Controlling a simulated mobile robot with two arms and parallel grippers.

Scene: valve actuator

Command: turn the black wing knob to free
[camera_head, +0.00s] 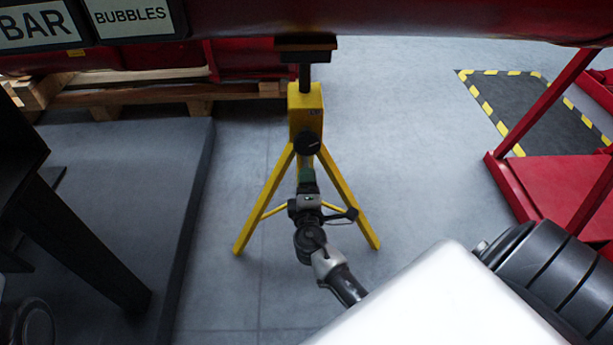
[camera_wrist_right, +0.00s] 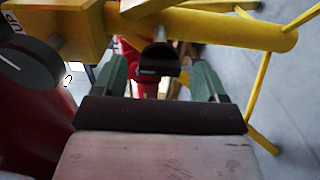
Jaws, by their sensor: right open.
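A yellow stand (camera_head: 306,108) is in the middle of the head view. A black round dial (camera_head: 307,143) sits on its front; it shows at the left of the wrist view (camera_wrist_right: 27,52), with white letters and a pale line. In the wrist view a dark knob-like part (camera_wrist_right: 158,60), seemingly the black wing knob, projects from the yellow tube (camera_wrist_right: 225,29). My right gripper (camera_head: 307,178) is just below the dial. Its green fingers (camera_wrist_right: 160,82) are open, one on each side of the dark part, with visible gaps. In the head view the gripper hides this part. My left gripper is not in view.
The stand's splayed yellow legs (camera_head: 348,203) flank my right gripper. A large red body (camera_head: 400,18) lies overhead on the stand. A dark table-like frame (camera_head: 70,235) is at the left, a red frame (camera_head: 560,185) at the right.

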